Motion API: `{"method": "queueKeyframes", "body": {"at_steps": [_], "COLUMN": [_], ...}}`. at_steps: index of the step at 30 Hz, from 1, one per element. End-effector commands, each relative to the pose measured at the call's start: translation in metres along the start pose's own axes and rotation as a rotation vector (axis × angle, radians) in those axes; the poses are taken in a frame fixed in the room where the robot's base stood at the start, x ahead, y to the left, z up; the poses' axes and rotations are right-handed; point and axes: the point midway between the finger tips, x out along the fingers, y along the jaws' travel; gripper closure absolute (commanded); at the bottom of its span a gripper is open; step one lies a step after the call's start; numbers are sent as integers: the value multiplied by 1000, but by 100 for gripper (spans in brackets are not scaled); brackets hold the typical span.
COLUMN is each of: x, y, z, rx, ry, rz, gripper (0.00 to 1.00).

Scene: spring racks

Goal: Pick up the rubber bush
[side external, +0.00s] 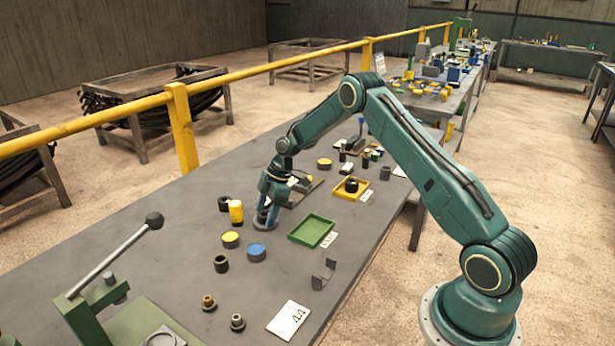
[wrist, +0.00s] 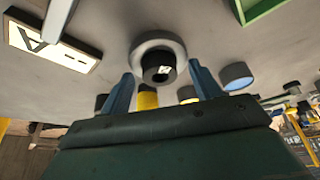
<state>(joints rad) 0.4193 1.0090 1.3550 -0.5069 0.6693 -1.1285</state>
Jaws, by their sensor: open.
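A black rubber bush (wrist: 158,68) with a hole in its top stands in a round grey base (wrist: 172,43) in the wrist view. My gripper (wrist: 163,82) is open, with its blue fingers on either side of the bush and visible gaps to it. In the side external view my gripper (side external: 267,208) points down low over the same grey base (side external: 265,224). The fingers mostly hide the bush there. I cannot tell how deep the bush sits in the base.
A yellow cylinder (side external: 236,212) and black ring (side external: 224,203) stand close left of my gripper. Yellow-topped (side external: 230,240) and blue-topped (side external: 257,252) discs lie in front. A green tray (side external: 312,231) is to the right. A green lever press (side external: 105,285) stands at front left.

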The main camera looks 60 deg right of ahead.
Motion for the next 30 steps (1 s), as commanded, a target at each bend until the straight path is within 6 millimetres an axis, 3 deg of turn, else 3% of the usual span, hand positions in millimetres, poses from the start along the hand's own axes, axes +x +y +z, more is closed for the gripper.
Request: {"method": "queueKeyframes", "body": {"at_steps": [6, 15, 30], "x": [0, 0, -13], "y": [0, 0, 1], "z": [0, 0, -5], "rx": [0, 0, -1], "ry": [0, 0, 1], "rz": [0, 1, 4], "gripper": [37, 90, 90]}}
